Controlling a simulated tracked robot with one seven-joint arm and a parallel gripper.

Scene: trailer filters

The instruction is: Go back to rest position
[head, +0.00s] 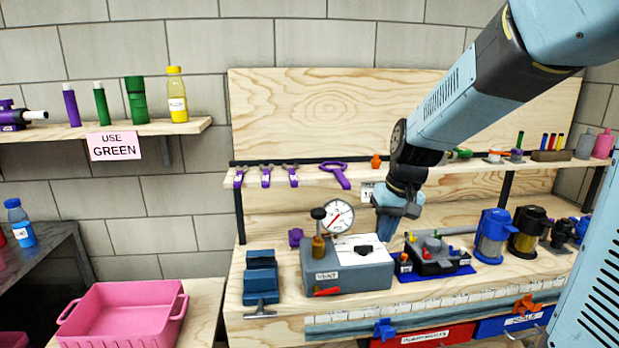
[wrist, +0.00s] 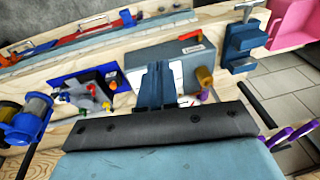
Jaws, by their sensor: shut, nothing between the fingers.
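My gripper (head: 385,232) points down above the workbench in the head view, just right of the grey box (head: 347,278) with the dial gauge (head: 338,215). Its fingers are together with nothing between them. In the wrist view the shut fingers (wrist: 155,84) stand in front of the grey box (wrist: 185,55) and its white paper, hiding part of both. I cannot tell exactly how high the fingertips are above the box. My blue arm reaches in from the upper right of the head view.
A blue vise (head: 261,276) stands left of the box, and a black device on a blue mat (head: 437,262) stands right. Filter bowls (head: 492,238) stand further right. A shelf (head: 460,168) runs behind my gripper. A pink bin (head: 122,315) is at lower left.

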